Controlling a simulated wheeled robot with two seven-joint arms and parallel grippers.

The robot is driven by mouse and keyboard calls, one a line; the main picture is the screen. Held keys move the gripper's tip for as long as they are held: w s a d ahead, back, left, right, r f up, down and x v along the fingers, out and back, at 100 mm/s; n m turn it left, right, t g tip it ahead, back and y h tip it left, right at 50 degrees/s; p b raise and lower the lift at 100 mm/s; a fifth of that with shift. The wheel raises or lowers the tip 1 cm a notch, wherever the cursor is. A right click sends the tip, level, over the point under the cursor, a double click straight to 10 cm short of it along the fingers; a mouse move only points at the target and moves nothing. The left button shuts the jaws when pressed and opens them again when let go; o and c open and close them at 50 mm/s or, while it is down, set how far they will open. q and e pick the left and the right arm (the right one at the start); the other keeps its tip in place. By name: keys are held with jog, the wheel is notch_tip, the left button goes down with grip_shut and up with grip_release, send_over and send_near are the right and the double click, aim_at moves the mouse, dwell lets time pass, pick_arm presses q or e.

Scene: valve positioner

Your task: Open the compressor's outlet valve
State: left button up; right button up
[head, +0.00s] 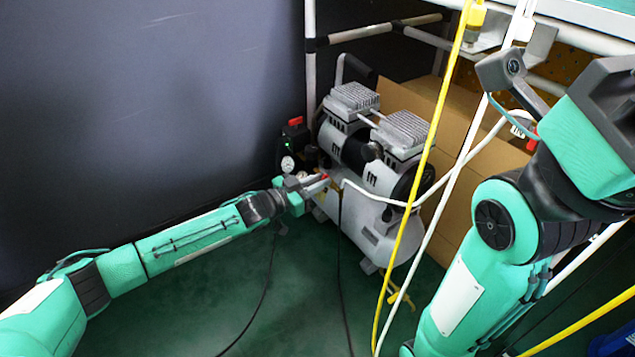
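The compressor (375,228) stands on the green floor in the middle of the head view, a silver tank with two finned motor heads on top. A small red part (325,176), which looks like the outlet valve's handle, shows at its left front side. My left gripper (324,182) reaches in from the left, with its fingertips right at this red part. The fingers partly cover the valve, and I cannot tell whether they touch or grip it. My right arm is folded at the right, well away from the compressor; its gripper's finger state is unclear.
A pressure gauge (288,164) and a red-topped black switch (296,128) sit just left of the compressor. A white hose (397,203) and a yellow hose (418,190) hang in front. A cardboard box (470,145) stands behind. A dark wall panel (150,90) fills the left.

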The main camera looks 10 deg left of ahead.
pick_arm(q)
grip_shut()
